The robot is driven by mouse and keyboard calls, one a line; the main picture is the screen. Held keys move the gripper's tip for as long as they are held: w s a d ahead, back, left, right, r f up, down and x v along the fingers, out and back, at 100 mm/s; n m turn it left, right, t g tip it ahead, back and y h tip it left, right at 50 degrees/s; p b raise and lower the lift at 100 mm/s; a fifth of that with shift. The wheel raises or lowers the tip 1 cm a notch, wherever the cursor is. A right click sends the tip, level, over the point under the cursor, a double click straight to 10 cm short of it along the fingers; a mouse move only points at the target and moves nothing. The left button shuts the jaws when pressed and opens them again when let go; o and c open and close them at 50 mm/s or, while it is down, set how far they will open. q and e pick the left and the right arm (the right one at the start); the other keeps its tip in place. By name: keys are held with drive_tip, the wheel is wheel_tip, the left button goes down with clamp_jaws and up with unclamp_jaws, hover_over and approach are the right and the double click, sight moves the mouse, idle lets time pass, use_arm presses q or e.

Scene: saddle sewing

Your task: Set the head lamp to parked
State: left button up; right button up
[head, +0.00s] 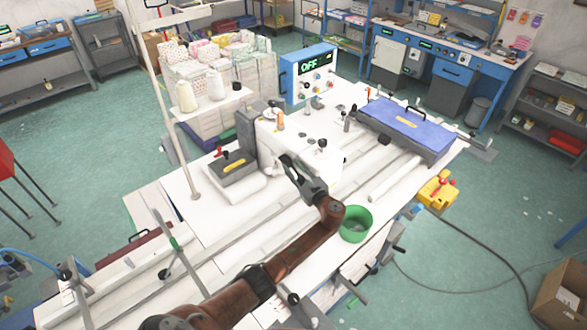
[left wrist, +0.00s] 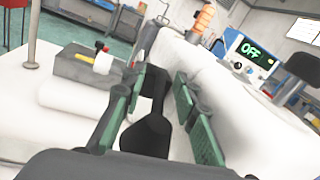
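A white sewing machine (head: 300,140) stands on the white table, with small knobs and an orange part (head: 280,120) on top. My left gripper (head: 287,160) is just at its near side; its two green finger pads (left wrist: 150,105) are apart. A dark, spoon-shaped part (left wrist: 147,135) lies between the fingers in the left wrist view; I cannot tell whether it is the head lamp or whether the fingers touch it. No lamp can be clearly picked out. A blue control box (head: 308,75) behind the machine reads OFF, also in the left wrist view (left wrist: 250,52). My right gripper is not in view.
A grey box with a yellow label (head: 233,167) lies on a white pad left of the machine. A blue case (head: 407,128) is at the right. A green bowl (head: 356,224) sits at the near edge. A pale pole (head: 165,110) rises at the left. Thread cones (head: 186,97) stand behind.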

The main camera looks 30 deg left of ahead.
use_arm(q)
drive_tip(key=v, duration=1.2)
drive_tip(key=shift+c, duration=0.3)
